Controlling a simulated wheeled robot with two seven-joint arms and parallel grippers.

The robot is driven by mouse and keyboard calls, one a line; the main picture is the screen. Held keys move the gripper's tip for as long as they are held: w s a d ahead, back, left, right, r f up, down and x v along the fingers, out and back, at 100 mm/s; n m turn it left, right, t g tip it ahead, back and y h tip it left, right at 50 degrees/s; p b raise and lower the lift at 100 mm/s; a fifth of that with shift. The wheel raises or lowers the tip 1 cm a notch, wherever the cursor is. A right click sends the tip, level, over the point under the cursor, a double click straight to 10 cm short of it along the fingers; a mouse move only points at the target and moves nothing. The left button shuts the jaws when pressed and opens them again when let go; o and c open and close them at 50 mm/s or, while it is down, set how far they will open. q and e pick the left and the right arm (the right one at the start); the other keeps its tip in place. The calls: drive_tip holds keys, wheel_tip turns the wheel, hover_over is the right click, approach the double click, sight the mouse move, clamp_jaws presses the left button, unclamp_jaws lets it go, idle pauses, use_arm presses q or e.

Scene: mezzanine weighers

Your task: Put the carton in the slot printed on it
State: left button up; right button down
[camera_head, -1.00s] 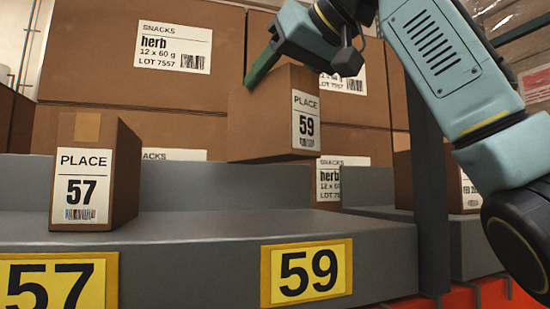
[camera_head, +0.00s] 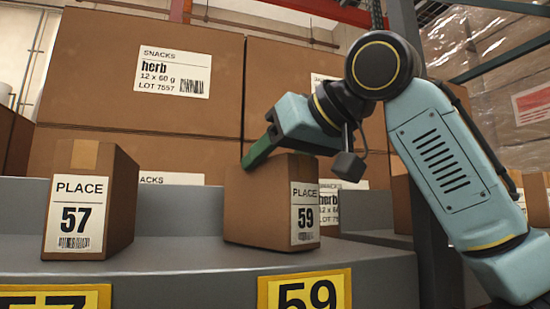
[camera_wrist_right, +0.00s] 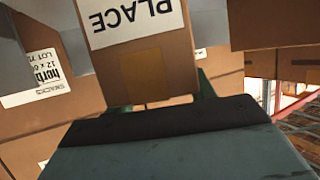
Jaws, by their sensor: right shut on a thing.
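The carton printed "PLACE 59" (camera_head: 258,205) is upright on or just above the grey shelf (camera_head: 180,262), behind the yellow 59 sign (camera_head: 311,292). I cannot tell whether its base touches. My right gripper (camera_head: 276,152) is shut on its top, with a green finger showing at the upper left edge. In the right wrist view the carton (camera_wrist_right: 155,75) fills the upper middle, its PLACE label upside down and the number cut off. My left gripper is not in view.
A carton printed "PLACE 57" (camera_head: 122,205) stands to the left, behind the yellow 57 sign (camera_head: 50,298), with a gap between the cartons. Large herb boxes (camera_head: 90,85) are stacked behind. A dark post (camera_head: 428,215) stands to the right.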

drive_tip(key=c, duration=0.5)
unclamp_jaws()
drive_tip(key=shift+f, duration=0.15)
drive_tip(key=shift+r, duration=0.25)
drive_tip(key=shift+b+v, duration=1.75)
drive_tip(key=shift+v, duration=4.25)
